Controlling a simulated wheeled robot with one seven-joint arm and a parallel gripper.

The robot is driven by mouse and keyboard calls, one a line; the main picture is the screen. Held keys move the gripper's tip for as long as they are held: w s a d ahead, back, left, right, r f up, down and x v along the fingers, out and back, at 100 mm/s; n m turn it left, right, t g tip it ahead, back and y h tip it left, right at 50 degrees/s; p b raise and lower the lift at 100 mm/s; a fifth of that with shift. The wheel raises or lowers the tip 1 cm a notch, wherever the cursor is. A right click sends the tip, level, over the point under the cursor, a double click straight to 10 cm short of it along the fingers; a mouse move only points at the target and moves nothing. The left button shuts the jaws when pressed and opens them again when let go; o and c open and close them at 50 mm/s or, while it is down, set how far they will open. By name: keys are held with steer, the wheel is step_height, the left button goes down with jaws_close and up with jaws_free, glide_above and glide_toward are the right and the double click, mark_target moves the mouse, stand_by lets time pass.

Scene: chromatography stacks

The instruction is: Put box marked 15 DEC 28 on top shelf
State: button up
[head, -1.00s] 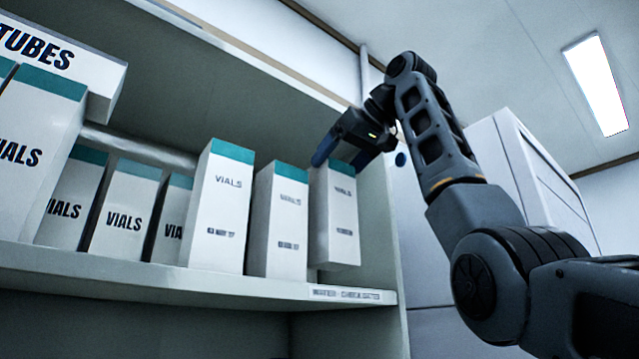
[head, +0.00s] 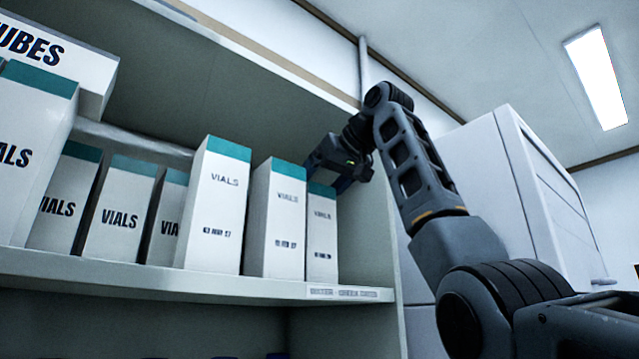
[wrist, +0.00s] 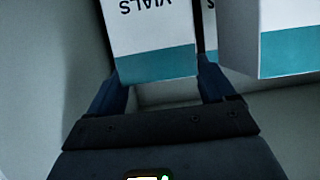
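The box in my gripper (head: 338,176) is a tall white VIALS box (head: 321,238) with a teal top band. It is upright at the right end of the upper shelf (head: 190,281), its base level with the neighbouring boxes. Its small date print is too blurred to read surely. My gripper is above and behind the box, near the right side wall. In the wrist view the box (wrist: 152,35) shows between the two blue fingers, which are close on both sides. The fingertips are hidden by the box.
Two dated VIALS boxes (head: 277,220) (head: 215,210) stand just left of it, with a narrow gap. More VIALS boxes (head: 122,212) and a TUBES box (head: 50,52) are farther left. The shelf's right wall (head: 375,225) is close to my gripper.

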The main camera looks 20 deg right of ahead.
steer(key=shift+o, duration=1.4)
steer(key=shift+r, duration=0.1)
steer(key=b+v, duration=0.3)
steer(key=v, duration=0.9)
